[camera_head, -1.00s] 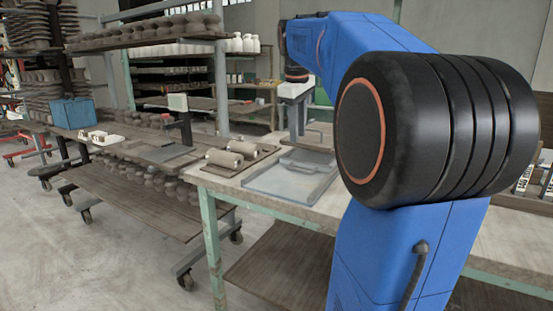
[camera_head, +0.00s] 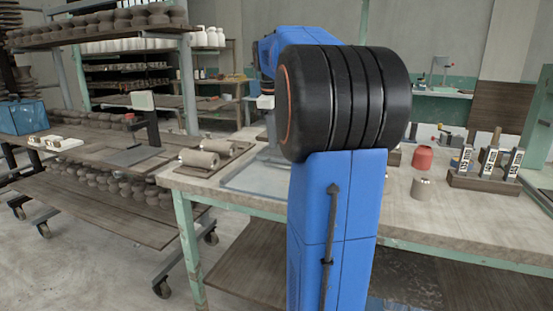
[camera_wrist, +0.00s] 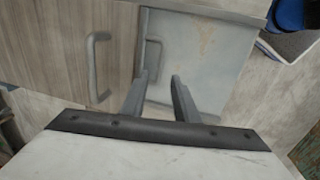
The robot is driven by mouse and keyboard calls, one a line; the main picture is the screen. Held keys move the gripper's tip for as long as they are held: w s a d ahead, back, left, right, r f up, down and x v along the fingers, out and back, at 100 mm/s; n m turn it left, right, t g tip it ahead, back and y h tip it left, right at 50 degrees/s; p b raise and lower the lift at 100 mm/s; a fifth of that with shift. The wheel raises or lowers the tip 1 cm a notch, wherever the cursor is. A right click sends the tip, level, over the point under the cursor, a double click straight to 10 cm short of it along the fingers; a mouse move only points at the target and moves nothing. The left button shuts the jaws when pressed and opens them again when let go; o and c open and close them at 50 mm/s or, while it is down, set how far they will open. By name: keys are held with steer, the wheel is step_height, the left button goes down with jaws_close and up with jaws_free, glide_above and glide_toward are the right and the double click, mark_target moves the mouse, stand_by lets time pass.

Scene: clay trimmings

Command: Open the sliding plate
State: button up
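In the wrist view a pale grey plate (camera_wrist: 208,58) with rusty stains has an upright bar handle (camera_wrist: 149,60) near its left edge. It looks like the sliding plate. My gripper (camera_wrist: 159,76) is open and empty, its two fingers pointing at the lower part of this handle. The handle's lower end shows between the fingertips; I cannot tell whether they touch it. In the head view a flat grey, glassy-looking plate (camera_head: 236,180) lies on the worktable, mostly hidden by my blue arm. My gripper is hidden there.
A wood-grain panel (camera_wrist: 75,50) with its own grey handle (camera_wrist: 97,68) lies left of the plate. On the worktable (camera_head: 460,215) stand clay rolls on a board (camera_head: 201,160), a red jar (camera_head: 422,158) and a rack of labelled blocks (camera_head: 484,182). A loaded shelf cart (camera_head: 105,155) stands left.

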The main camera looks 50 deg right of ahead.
mark_target(277, 166)
steer(key=f, duration=0.2)
steer(key=d+f, duration=0.1)
steer(key=f, duration=0.5)
steer(key=shift+w+d+f, duration=0.15)
steer(key=shift+w+d, duration=0.05)
steer(key=shift+w, duration=0.05)
jaws_close()
